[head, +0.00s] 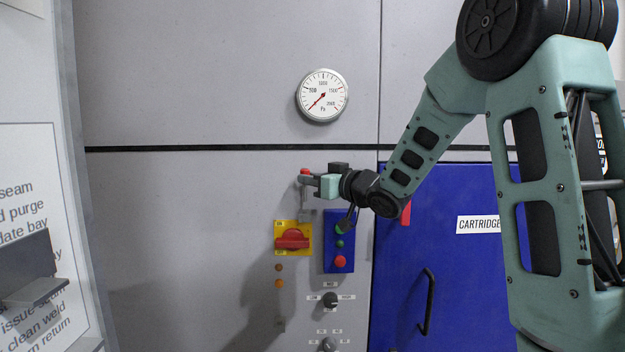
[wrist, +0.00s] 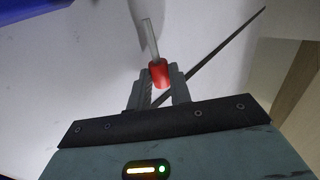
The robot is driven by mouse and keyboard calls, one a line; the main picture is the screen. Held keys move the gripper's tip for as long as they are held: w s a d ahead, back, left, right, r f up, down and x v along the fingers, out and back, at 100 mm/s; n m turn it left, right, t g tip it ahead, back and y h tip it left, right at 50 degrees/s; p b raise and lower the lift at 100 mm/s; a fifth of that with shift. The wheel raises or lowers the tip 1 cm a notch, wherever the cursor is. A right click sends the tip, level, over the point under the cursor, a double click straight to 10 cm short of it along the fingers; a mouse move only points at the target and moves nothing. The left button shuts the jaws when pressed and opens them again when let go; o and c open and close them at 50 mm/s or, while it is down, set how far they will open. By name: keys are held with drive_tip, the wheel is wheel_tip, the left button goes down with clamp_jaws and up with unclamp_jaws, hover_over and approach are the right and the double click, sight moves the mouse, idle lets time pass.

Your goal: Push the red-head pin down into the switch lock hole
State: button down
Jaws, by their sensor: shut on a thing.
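The red-head pin (head: 304,171) is between the fingertips of my gripper (head: 310,180), in front of the grey panel. In the wrist view the fingers (wrist: 160,88) are shut on its red head (wrist: 158,72), and its pale shank (wrist: 150,38) points away from the gripper. The red rotary switch (head: 292,239) on its yellow plate (head: 279,229) is below the gripper. A small grey bracket (head: 305,215) sits at the plate's upper right. I cannot make out the lock hole, or whether the shank's tip touches anything.
A blue button box (head: 339,264) with green and red buttons is right of the switch, close below my wrist. A pressure gauge (head: 323,95) is above. A blue cabinet door (head: 440,280) with a black handle (head: 427,302) is at the right. Knobs (head: 329,300) are lower down.

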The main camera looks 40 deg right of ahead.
drive_tip(key=shift+f+b, duration=2.65)
drive_tip(key=shift+f, duration=0.5)
drive_tip(key=c, duration=1.2)
unclamp_jaws()
drive_tip(key=shift+s, duration=0.1)
drive_tip(key=s+d+b, duration=0.1)
drive_tip(key=s, duration=0.4)
drive_tip(key=s+d+b, duration=0.1)
drive_tip(key=s+b, duration=0.1)
drive_tip(key=s, duration=0.4)
drive_tip(key=s+d+b, duration=0.1)
drive_tip(key=s, duration=0.5)
drive_tip(key=shift+d+b, duration=0.15)
drive_tip(key=shift+b, duration=0.2)
